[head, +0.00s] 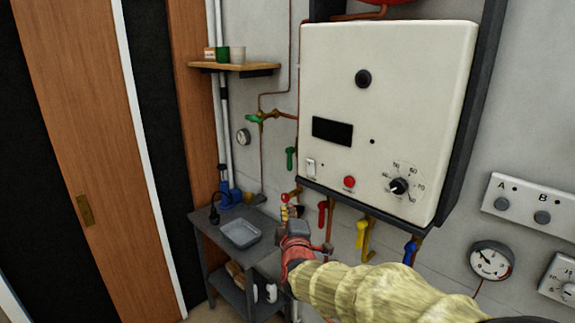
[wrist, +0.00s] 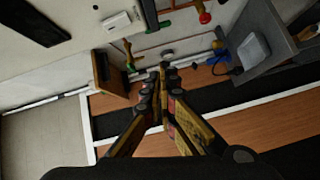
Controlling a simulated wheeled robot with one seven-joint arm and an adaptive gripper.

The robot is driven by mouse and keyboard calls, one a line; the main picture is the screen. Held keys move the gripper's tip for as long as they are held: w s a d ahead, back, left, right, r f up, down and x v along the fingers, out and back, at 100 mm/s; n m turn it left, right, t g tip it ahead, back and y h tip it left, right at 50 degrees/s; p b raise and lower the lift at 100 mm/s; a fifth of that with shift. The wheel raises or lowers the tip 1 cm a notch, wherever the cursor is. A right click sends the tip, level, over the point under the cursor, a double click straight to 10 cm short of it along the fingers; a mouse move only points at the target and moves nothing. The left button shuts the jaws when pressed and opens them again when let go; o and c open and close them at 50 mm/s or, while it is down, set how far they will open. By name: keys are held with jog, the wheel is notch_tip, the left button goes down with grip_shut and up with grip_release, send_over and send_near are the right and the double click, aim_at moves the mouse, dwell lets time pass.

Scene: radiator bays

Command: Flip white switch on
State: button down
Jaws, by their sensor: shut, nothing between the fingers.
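The white switch (head: 311,168) is a small rocker at the lower left of the cream boiler's front (head: 400,100). In the wrist view the white switch (wrist: 117,22) shows at the upper left, beyond the fingertips and to their left. I cannot tell which way its rocker is pressed. My gripper (head: 288,206) is below the boiler's lower left corner in the head view, apart from the switch. In the wrist view my gripper (wrist: 162,73) has its fingers together with nothing between them.
A red button (head: 349,182) and a dial (head: 399,186) share the boiler's front. Red, yellow (head: 363,235) and blue valve handles hang beneath it. A grey bench with a tray (head: 240,234) and a wooden shelf (head: 234,67) are to the left.

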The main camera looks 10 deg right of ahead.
jog(key=r+n, duration=0.1)
jog(key=d+r+n+t+h, duration=0.1)
jog(key=r, duration=0.1)
jog(key=d+r+n, duration=0.1)
jog(key=r, duration=0.1)
jog(key=shift+s+r+t+h, duration=0.1)
jog(key=shift+t+h, duration=0.3)
send_near(310, 167)
jog(key=w+a+r, duration=0.1)
jog(key=w+a, duration=0.3)
jog(key=w, duration=0.1)
jog(key=shift+w+d+r, duration=0.2)
jog(key=shift+w+d, duration=0.2)
jog(key=shift+d, duration=0.3)
jog(key=shift+w+d+r, duration=0.25)
jog(key=shift+w+d, duration=0.15)
jog(key=shift+d, duration=0.3)
